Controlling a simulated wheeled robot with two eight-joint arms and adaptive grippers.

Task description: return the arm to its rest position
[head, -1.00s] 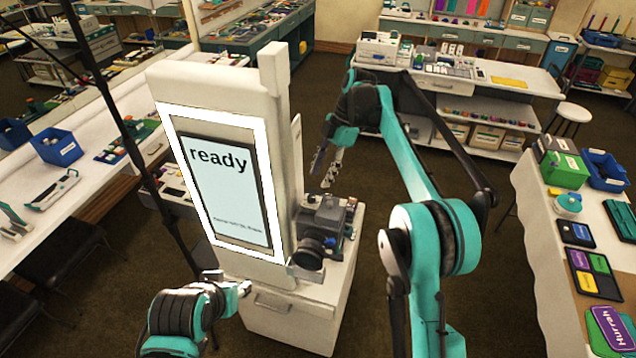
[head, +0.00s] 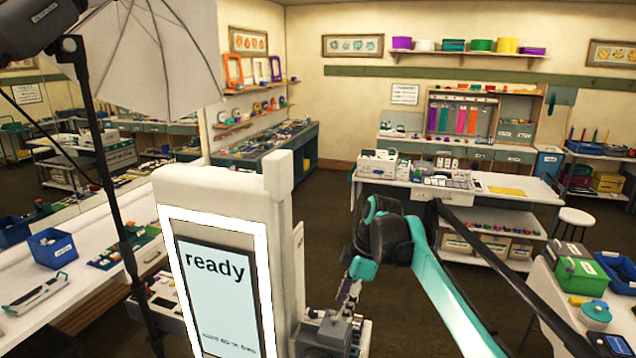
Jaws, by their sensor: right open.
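My right arm reaches in from the lower right. Its teal and black right gripper (head: 347,298) points down just above the dark camera (head: 325,336) beside the booth. The fingers are open, small and partly dark, and nothing shows between them. I cannot tell if the fingertips touch the camera. My left gripper is out of view.
The white booth (head: 278,215) with its lit "ready" screen (head: 222,300) stands close by on the left. A white umbrella (head: 150,55) on a black stand (head: 112,210) is further left. A green box (head: 580,275) sits on the right table. Open floor lies behind my right arm.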

